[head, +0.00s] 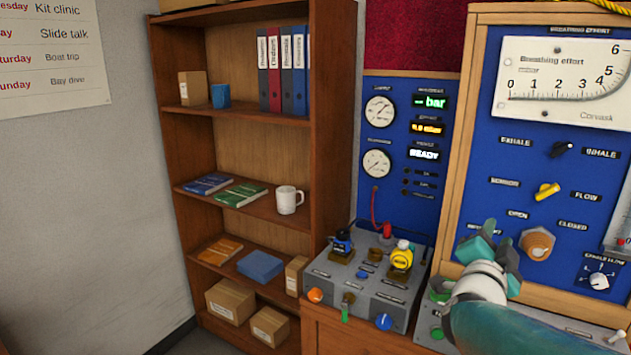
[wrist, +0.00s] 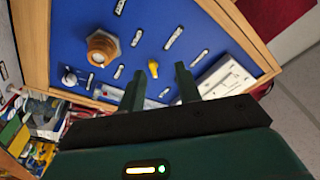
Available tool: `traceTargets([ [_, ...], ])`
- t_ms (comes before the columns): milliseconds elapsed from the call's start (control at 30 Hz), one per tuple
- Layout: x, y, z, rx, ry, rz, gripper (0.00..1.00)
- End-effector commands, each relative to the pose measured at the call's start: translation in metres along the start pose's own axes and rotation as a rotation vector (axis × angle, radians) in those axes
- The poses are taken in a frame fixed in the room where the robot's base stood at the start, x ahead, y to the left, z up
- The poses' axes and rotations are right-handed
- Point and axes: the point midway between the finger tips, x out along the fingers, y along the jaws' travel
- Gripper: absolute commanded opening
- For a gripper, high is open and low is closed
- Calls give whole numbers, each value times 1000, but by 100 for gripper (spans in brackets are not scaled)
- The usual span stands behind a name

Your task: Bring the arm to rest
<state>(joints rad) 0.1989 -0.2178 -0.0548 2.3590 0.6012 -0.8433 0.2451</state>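My arm comes in from the lower right of the head view. My gripper (head: 492,240) is in front of the lower part of the blue test panel (head: 520,100). In the wrist view my gripper (wrist: 160,85) shows two dark green fingers standing apart with nothing between them. The panel's yellow knob (wrist: 154,68) and brass hex fitting (wrist: 101,48) lie beyond the fingertips. In the head view the brass fitting (head: 537,243) is just right of my gripper, and the yellow knob (head: 547,191) is above it. I cannot tell the exact gap to the panel.
A grey bench console (head: 365,290) with several knobs and a yellow regulator (head: 402,256) stands left of my gripper. A wooden shelf (head: 240,120) with binders, books, a white mug (head: 289,199) and boxes is further left. A Breathing effort gauge (head: 565,80) tops the panel.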

Motion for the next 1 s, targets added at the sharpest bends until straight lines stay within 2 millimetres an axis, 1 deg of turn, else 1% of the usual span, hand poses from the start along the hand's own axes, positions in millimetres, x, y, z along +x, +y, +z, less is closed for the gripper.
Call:
traceTargets([
  [33, -10, -12, 11, -21, -87, -28, 34],
  [100, -26, -26, 33, -69, -227, -64, 34],
  [167, -43, -36, 49, -118, -344, -93, 34],
  [233, -67, -44, 67, -184, -477, -127, 34],
  [267, -78, -46, 74, -215, -532, -140, 34],
  [300, -93, -47, 83, -257, -604, -156, 34],
  [367, -117, -48, 93, -327, -710, -179, 34],
  [400, -133, -46, 99, -375, -779, -192, 34],
  [467, -159, -41, 106, -452, -879, -208, 34],
  [500, -176, -37, 110, -506, -944, -216, 34],
  [567, -201, -28, 112, -590, -1037, -225, 34],
  [600, -218, -20, 112, -647, -1098, -228, 34],
  [700, -255, 1, 108, -783, -1231, -223, 34],
  [800, -282, 19, 100, -887, -1327, -209, 34],
  [900, -296, 31, 94, -946, -1382, -193, 34],
  [1000, -301, 35, 92, -968, -1402, -187, 34],
])
